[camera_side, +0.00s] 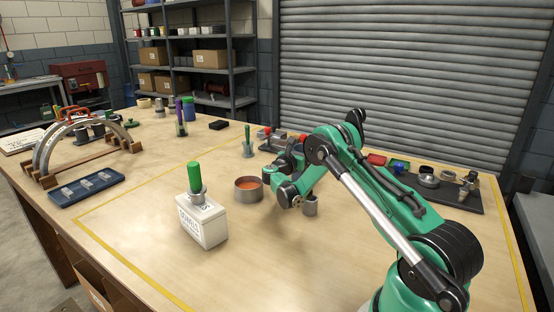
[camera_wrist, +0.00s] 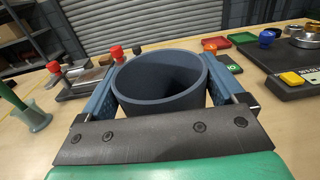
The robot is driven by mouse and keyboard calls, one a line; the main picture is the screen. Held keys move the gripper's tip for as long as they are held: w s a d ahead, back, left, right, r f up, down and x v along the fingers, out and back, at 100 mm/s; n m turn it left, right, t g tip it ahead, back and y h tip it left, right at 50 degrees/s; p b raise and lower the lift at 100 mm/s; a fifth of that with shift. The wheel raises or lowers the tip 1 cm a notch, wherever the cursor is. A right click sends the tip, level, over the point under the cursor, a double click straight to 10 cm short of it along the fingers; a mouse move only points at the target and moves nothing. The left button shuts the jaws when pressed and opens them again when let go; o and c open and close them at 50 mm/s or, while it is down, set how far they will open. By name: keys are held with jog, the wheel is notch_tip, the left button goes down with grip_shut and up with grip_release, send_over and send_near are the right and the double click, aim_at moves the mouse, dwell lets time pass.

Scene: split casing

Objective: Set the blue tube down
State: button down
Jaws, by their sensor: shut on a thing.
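The blue tube (camera_wrist: 160,88) is a blue-grey, open-topped hollow cylinder. In the wrist view it sits between the two blue fingers of my gripper (camera_wrist: 162,92), which are shut on its sides. My gripper (camera_side: 300,196) is partly hidden there by my own wrist. I cannot tell whether the tube's bottom touches the bench.
A round pan with orange inside (camera_side: 248,196) stands just left of my gripper. A white box (camera_side: 203,228) with a green-topped item is farther left. A black tray of parts (camera_side: 452,194) lies to the right. The bench (camera_side: 270,255) in front is clear.

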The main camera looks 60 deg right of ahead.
jog(key=shift+f, duration=0.1)
grip_release()
jog(key=shift+a, duration=0.2)
jog(key=w+a+r+m+t+y, duration=0.1)
jog(key=a+r+m+y, duration=0.1)
jog(key=a, duration=0.6)
jog(key=w+a+r+m+t+y, duration=0.1)
jog(key=a+r+t+y, duration=0.1)
jog(key=a, duration=0.5)
jog(key=s+a+m+t+y, duration=0.1)
jog(key=s+a+m+y, duration=0.2)
jog(key=a, duration=0.4)
jog(key=s+a+r+m+t+y, duration=0.1)
jog(key=s+a+m+t+y, duration=0.1)
jog(key=s+a+m+y, duration=0.2)
jog(key=s+a+r+m+t+y, duration=0.1)
jog(key=s+a+m+t+y, duration=0.1)
jog(key=a+m+y, duration=0.5)
jog(key=s+a, duration=0.1)
jog(key=a, duration=0.3)
jog(key=shift+s, duration=0.3)
